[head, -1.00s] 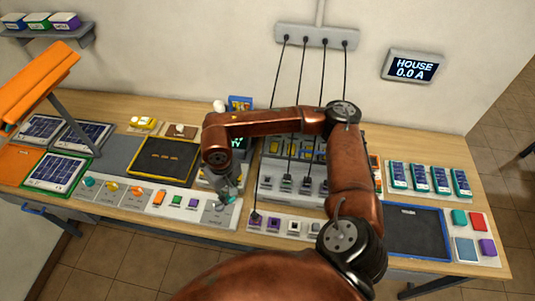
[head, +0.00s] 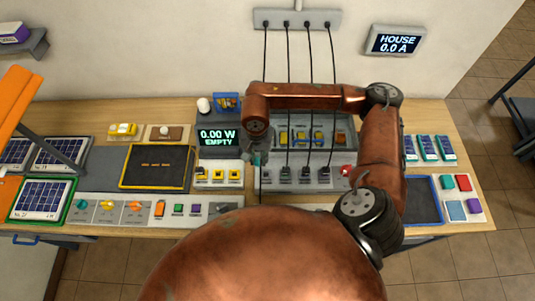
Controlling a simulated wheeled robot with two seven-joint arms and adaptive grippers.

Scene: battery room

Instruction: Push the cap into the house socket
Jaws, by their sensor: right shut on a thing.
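My right gripper (head: 258,158) points down at the left end of the grey socket block (head: 345,182). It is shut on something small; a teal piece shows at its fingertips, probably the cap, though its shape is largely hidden. A black cord (head: 260,188) shows just below the gripper. Three other black cords run down from the wall strip (head: 297,18) to the block. I cannot make out which socket is the house one. The wall display (head: 395,40) reads HOUSE 0.0 A. My left gripper is out of view.
A display (head: 217,140) left of the gripper reads 0.00 W EMPTY. Yellow-marked switches (head: 218,175) stand below it. A row of knobs and switches (head: 145,209) lies at the front left. My right arm hides the table's front middle. A blue-edged dark mat (head: 424,200) lies right.

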